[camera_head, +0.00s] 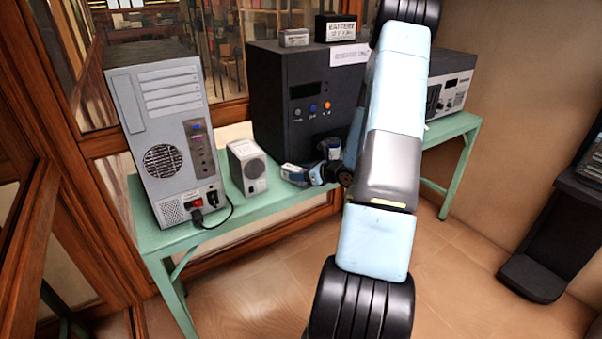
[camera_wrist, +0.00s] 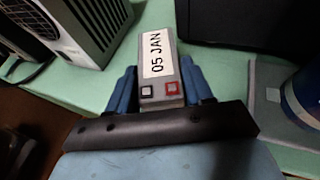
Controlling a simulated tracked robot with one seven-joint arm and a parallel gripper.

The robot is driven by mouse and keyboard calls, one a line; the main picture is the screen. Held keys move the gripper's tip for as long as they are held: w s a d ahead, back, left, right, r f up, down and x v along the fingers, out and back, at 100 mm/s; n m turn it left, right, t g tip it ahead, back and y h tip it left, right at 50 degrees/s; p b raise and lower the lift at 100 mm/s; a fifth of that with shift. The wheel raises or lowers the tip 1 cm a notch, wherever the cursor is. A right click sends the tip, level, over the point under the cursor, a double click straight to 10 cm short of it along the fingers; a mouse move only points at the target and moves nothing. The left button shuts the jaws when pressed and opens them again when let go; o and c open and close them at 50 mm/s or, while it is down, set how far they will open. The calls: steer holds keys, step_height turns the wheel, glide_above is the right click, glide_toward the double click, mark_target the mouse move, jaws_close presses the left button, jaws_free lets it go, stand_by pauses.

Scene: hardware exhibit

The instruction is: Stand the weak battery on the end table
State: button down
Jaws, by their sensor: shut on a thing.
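A grey battery (camera_wrist: 188,62) with a white "05 JAN" label, one black and one red terminal sits between the blue fingers of my gripper (camera_wrist: 160,84) in the wrist view. My gripper is shut on it. In the head view my gripper (camera_head: 310,174) is low over the green table (camera_head: 268,204), in front of a black cabinet. I cannot tell whether the battery touches the table. Two more boxes stand on the black cabinet: a small grey one (camera_head: 294,39) and a black one marked "BATTERY" (camera_head: 335,30). No label reads weak, and I cannot identify a separate end table.
A grey computer tower (camera_head: 160,125) and a small beige speaker-like box (camera_head: 247,167) stand to the left. The black cabinet (camera_head: 275,90) stands behind my gripper. A blue cylinder (camera_wrist: 305,98) is close on the right. A dark stand (camera_head: 545,245) is at the far right.

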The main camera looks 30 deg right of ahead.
steer(key=shift+c, duration=1.9)
jaws_free()
steer(key=v, duration=1.3)
steer(key=shift+s+d, duration=0.15)
steer(key=shift+s, duration=0.15)
